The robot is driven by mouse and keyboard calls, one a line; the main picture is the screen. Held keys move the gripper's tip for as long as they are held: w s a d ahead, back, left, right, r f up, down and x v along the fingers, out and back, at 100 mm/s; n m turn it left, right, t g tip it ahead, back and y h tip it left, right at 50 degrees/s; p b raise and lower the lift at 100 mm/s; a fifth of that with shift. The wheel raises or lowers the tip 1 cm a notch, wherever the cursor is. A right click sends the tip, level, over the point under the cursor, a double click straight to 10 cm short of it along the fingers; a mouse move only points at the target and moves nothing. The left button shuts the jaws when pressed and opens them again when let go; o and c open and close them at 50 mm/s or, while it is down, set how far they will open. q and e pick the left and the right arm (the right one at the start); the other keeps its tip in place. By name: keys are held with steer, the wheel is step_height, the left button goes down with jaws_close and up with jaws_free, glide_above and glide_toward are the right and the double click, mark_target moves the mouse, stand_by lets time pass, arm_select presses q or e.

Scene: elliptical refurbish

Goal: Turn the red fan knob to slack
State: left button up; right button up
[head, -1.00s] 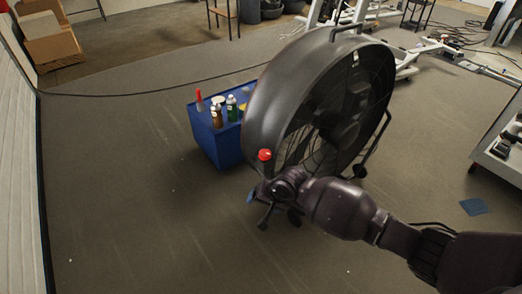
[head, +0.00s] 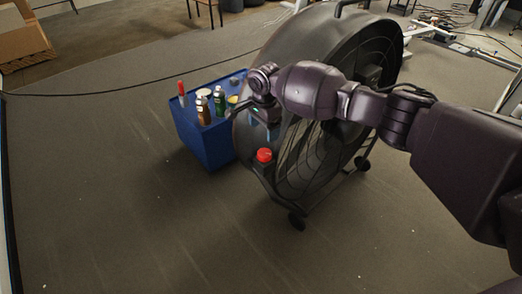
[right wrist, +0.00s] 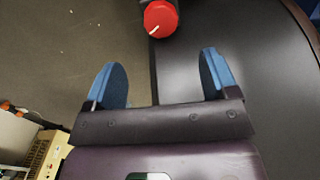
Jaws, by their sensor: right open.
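The red fan knob (head: 264,155) sits on the lower near side of the large black drum fan (head: 300,60). In the right wrist view the knob (right wrist: 160,18) is at the top middle, with a white pointer line towards its lower left. My right gripper (head: 262,130) is above the knob in the head view, pointing down and apart from it. In the right wrist view its two blue fingers (right wrist: 162,80) are spread wide with nothing between them, and the knob lies beyond the fingertips. My left gripper is not in view.
A blue cart (head: 205,145) with several bottles and a red-topped item stands just left of the fan. A cardboard box (head: 22,35) is at the back left. The floor in front and to the left is clear.

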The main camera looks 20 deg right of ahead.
mark_target(264, 153)
step_height(264, 153, down, 9)
steer(key=b, duration=0.3)
steer(key=shift+s, duration=0.1)
steer(key=shift+f+b, duration=0.35)
steer(key=shift+f, duration=0.45)
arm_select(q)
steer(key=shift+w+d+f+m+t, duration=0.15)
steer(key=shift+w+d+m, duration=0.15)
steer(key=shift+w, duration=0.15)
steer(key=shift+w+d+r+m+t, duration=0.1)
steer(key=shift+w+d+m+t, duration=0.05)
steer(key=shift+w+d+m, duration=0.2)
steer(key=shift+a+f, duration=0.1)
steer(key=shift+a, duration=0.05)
arm_select(e)
steer(key=shift+c, duration=1)
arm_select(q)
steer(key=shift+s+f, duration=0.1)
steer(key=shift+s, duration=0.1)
arm_select(e)
steer(key=c, duration=0.7)
